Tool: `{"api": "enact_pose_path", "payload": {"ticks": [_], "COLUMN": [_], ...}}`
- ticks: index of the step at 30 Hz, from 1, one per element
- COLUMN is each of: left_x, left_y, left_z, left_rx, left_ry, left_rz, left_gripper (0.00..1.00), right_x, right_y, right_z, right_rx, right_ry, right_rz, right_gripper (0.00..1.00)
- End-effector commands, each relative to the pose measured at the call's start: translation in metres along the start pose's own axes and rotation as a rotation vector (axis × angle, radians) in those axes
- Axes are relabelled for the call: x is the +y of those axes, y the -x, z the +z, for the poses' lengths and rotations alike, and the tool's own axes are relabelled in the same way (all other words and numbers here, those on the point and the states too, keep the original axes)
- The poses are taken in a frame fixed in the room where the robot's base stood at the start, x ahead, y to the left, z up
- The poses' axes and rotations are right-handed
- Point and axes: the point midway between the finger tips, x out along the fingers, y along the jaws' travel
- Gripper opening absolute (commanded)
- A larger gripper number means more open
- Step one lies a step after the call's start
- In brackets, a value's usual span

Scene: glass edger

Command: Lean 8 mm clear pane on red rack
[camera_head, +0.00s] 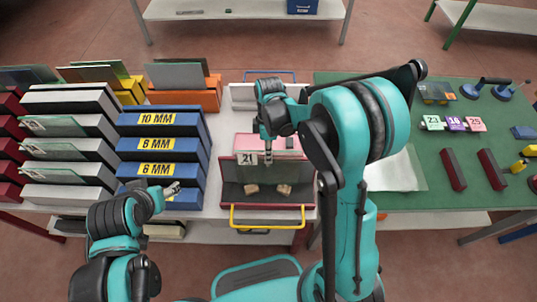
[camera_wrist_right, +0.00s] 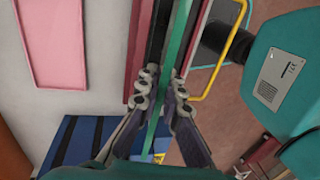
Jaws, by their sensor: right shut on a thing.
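My right gripper (camera_head: 268,157) points down over the dark red frame (camera_head: 308,190) with a yellow handle at the middle of the table. In the right wrist view my right gripper (camera_wrist_right: 161,92) is shut on the clear pane (camera_wrist_right: 175,55), seen edge-on as a green strip between the fingers. A white tag reading 21 (camera_head: 246,158) shows beside the gripper. The pane's lower edge and any contact with the frame cannot be made out. Dark red racks (camera_head: 9,127) stand at the far left. My left gripper (camera_head: 172,189) is before the blue racks, its opening unclear.
Blue racks with yellow thickness labels (camera_head: 156,118) and pale-fronted racks (camera_head: 68,150) fill the left. Two tan blocks (camera_head: 252,189) lie inside the red frame. A green mat (camera_head: 425,165) with tools and numbered tags is at right. A pink sheet (camera_wrist_right: 58,40) lies on the white table.

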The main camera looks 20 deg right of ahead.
Motion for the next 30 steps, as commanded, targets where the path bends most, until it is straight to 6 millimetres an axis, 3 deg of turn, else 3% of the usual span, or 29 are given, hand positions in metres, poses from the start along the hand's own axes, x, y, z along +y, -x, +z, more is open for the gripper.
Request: {"api": "enact_pose_path", "payload": {"ticks": [1, 3, 17, 30], "left_x": [0.000, 0.000, 0.000, 0.000], "left_y": [0.000, 0.000, 0.000, 0.000], "left_z": [0.000, 0.000, 0.000, 0.000], "left_rx": [0.000, 0.000, 0.000, 0.000], "left_ry": [0.000, 0.000, 0.000, 0.000], "left_rz": [0.000, 0.000, 0.000, 0.000], "left_gripper": [0.63, 0.63, 0.63, 0.63], "right_x": [0.000, 0.000, 0.000, 0.000], "right_y": [0.000, 0.000, 0.006, 0.093], "right_z": [0.000, 0.000, 0.000, 0.000], "right_rx": [0.000, 0.000, 0.000, 0.000], "right_ry": [0.000, 0.000, 0.000, 0.000], "right_rz": [-0.001, -0.001, 0.000, 0.000], "right_gripper": [0.12, 0.30, 0.30, 0.30]}}
